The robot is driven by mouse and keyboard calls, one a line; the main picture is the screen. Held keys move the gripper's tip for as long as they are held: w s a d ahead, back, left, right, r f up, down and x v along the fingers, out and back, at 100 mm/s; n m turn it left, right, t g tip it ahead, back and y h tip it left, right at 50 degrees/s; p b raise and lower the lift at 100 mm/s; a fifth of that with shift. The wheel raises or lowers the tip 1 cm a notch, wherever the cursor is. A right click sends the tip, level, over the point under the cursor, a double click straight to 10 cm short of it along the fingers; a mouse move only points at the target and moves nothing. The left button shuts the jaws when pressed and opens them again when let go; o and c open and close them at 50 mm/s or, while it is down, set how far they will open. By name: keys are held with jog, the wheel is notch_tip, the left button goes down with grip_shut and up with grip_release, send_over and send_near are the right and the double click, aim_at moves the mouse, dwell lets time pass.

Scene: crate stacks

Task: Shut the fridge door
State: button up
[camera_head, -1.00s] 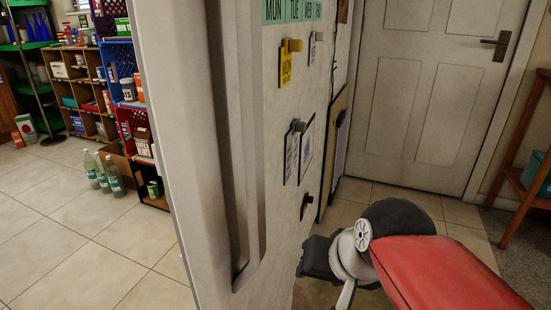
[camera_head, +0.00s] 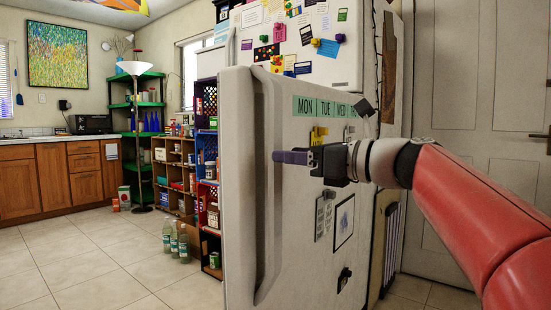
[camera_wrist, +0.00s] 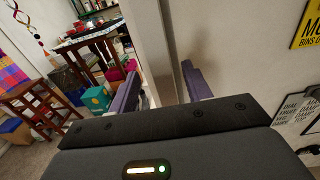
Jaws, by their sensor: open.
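The white fridge (camera_head: 365,70) stands right of centre in the head view, with magnets and papers on its upper front. Its lower fridge door (camera_head: 300,250) stands open, swung out towards me, with the calendar strip on its outer face. A long vertical handle (camera_head: 262,200) runs near the door's free edge. My gripper (camera_head: 290,157) is open in front of the outer face, its purple fingers by the handle. In the wrist view, a pale upright bar of the door (camera_wrist: 152,45) shows between the spread fingers. I cannot tell whether they touch it.
A shelf unit with coloured crates (camera_head: 207,160) stands left of the door, with several bottles (camera_head: 176,242) on the floor before it. Wooden cabinets (camera_head: 50,180) line the far left. The tiled floor (camera_head: 110,265) at left is clear. A closed room door (camera_head: 475,140) is at right.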

jog(key=x, duration=0.5)
jog(key=shift+s, duration=0.1)
grip_shut()
